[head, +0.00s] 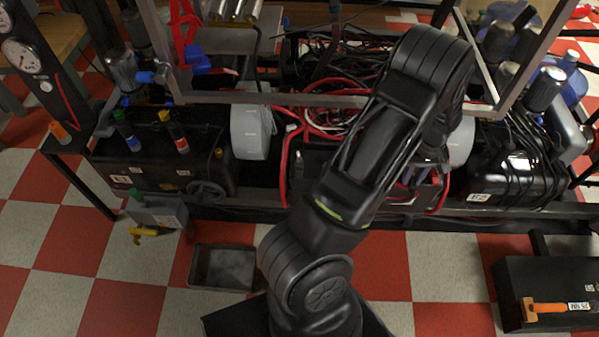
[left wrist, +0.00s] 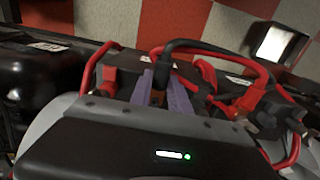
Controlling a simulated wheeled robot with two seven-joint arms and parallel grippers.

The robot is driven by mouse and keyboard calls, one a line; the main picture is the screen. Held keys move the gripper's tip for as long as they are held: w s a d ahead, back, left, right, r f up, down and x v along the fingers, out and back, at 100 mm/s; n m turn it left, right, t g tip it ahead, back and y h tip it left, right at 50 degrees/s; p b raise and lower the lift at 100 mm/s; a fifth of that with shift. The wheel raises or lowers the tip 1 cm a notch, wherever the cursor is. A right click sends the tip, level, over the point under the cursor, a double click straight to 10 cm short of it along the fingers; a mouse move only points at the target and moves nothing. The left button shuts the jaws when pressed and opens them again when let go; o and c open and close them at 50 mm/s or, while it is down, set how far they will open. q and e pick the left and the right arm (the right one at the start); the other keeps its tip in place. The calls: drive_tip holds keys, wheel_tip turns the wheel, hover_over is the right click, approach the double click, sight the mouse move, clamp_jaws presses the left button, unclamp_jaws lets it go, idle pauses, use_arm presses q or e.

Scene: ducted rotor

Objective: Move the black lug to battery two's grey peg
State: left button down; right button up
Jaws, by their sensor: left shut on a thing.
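My left gripper (left wrist: 162,80) has its purple-grey fingers close together on a small dark piece, which looks like the black lug (left wrist: 162,70), at the end of a black cable (left wrist: 215,46). In the head view the left gripper (head: 422,177) is mostly hidden behind my arm, low over the middle of the rack. I cannot make out a grey peg. My right gripper is not in view.
Red cables (head: 297,150) and a tangle of black wires fill the rack's middle. Red clamps (left wrist: 262,103) lie close beside the fingers. A metal frame (head: 350,101) crosses above. A grey bin (head: 222,267) stands on the checkered floor.

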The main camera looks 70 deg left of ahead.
use_arm(q)
drive_tip(key=shift+w+a, duration=0.1)
drive_tip(key=shift+a, duration=0.15)
drive_tip(key=c, duration=1.1)
unclamp_jaws()
drive_tip(key=shift+c, duration=0.2)
drive_tip(key=shift+r+p, duration=0.85)
drive_tip(key=shift+r, duration=3.05)
